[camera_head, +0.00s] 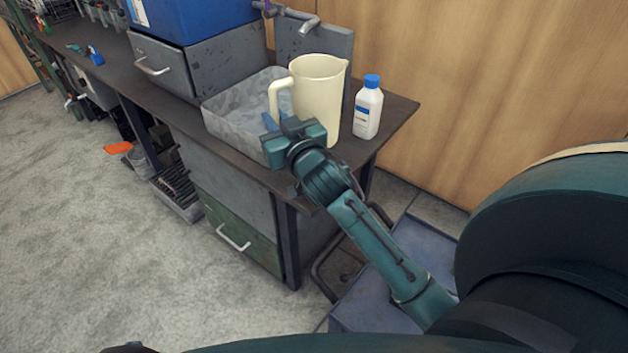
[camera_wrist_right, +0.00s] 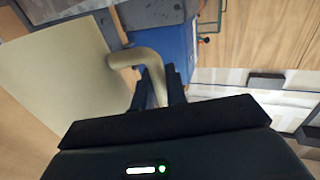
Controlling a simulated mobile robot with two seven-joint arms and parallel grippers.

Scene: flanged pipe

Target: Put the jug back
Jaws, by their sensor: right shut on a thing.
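The cream jug (camera_head: 320,97) is upright at the right end of the workbench, beside the grey sink basin, with its handle to the left. I cannot tell whether its base touches the bench. My right gripper (camera_head: 274,122) is shut on the jug's handle. In the right wrist view the jug's body (camera_wrist_right: 60,80) fills the left side, and its curved handle runs down between the two fingers of my right gripper (camera_wrist_right: 162,88). My left gripper is not in view.
A white bottle with a blue cap (camera_head: 368,108) stands close to the right of the jug. The grey basin (camera_head: 232,112) and tap (camera_head: 300,18) are left and behind. A blue container (camera_head: 190,15) stands on a grey drawer unit. The wooden wall is behind.

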